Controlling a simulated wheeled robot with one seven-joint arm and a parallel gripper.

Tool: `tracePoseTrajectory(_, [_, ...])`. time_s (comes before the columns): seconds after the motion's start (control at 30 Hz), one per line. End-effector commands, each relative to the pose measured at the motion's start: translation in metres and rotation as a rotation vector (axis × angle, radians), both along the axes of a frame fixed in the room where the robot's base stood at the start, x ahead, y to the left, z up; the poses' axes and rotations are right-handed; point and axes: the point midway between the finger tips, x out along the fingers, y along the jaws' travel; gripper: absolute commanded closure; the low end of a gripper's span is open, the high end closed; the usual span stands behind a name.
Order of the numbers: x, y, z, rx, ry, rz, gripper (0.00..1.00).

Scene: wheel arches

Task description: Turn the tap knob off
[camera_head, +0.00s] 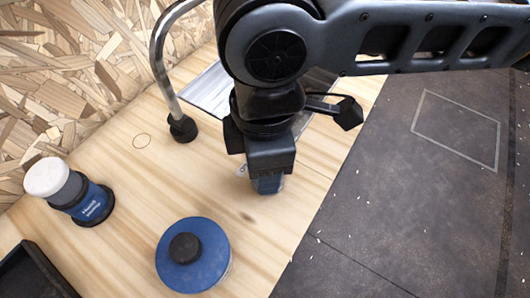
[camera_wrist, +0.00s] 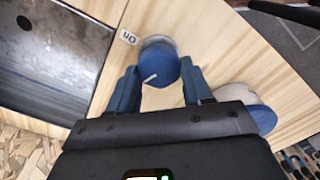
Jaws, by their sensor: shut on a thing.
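The tap knob (camera_wrist: 160,58) is a round blue knob with a white pointer line on the wooden counter. In the wrist view it sits between the two blue fingers of my gripper (camera_wrist: 159,75), which is shut on it. The pointer runs slantwise across the knob's face. A small white label (camera_wrist: 129,38) with dark letters, apparently ON upside down, lies beside the knob. In the head view my gripper (camera_head: 266,176) points down over the counter and mostly hides the knob. The curved metal tap (camera_head: 159,58) stands behind and left, on a dark base; no water is visible.
A metal sink (camera_head: 205,92) lies behind my arm. A blue round container (camera_head: 202,277) with a black lid knob stands in front of my gripper. A white-topped blue and black cylinder (camera_head: 93,207) and a dark tray (camera_head: 38,277) are left. The counter edge is right.

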Motion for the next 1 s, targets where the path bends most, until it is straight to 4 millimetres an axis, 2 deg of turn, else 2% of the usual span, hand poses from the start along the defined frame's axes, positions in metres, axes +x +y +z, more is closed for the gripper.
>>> tracePoseTrajectory(0.2, [-0.0006, 0.0006, 0.001, 0.003, -0.001, 0.179, 0.81])
tracePoseTrajectory(0.5, [-0.0012, 0.0003, 0.0004, 0.002, -0.002, 0.347, 0.81])
tracePoseTrajectory(1.0, [-0.0016, 0.0003, 0.0001, 0.003, -0.002, 0.416, 0.81])
